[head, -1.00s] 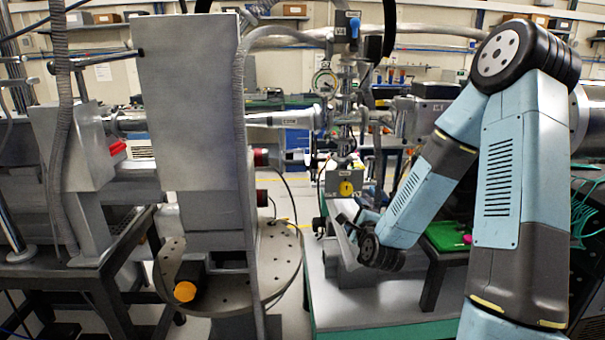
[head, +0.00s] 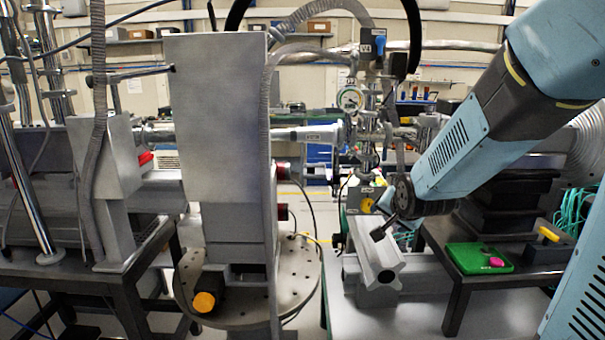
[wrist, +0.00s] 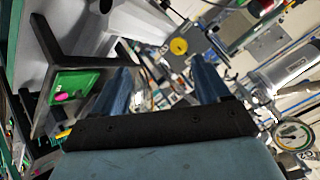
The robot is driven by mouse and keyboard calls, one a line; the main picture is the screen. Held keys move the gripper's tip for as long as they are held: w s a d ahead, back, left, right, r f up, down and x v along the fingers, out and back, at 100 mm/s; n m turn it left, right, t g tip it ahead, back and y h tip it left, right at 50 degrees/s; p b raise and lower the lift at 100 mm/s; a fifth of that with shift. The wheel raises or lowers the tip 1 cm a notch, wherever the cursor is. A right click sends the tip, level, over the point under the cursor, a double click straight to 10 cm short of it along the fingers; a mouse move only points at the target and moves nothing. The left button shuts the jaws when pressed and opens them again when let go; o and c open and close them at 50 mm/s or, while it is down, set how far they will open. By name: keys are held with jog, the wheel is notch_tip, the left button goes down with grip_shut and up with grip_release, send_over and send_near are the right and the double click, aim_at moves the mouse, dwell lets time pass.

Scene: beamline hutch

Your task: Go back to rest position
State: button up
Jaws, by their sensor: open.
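My gripper (head: 384,228) is at the end of my blue arm in the head view, which reaches in from the upper right. It is in the air over the grey rail block (head: 377,262), near the yellow-faced box. In the wrist view its two blue fingers (wrist: 162,80) stand wide apart with nothing held between them. My arm is extended and slants down to the left.
A green tray (head: 467,265) with a pink piece (head: 497,262) lies on a dark table to the right of my gripper. A tall grey panel (head: 213,140) and a round perforated plate (head: 300,275) stand left. A pressure gauge (wrist: 292,135) shows in the wrist view.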

jog(key=s+d+r+n+g, duration=0.1)
jog(key=s+r, duration=0.4)
jog(key=s, duration=0.6)
jog(key=s+d+r+n+g, duration=0.1)
jog(key=s+r+n+g, duration=0.2)
jog(key=s, duration=0.9)
jog(key=r+n, duration=0.1)
jog(key=n, duration=0.2)
jog(key=shift+r+n, duration=0.3)
jog(key=shift+r, duration=0.1)
jog(key=shift+s+d, duration=0.1)
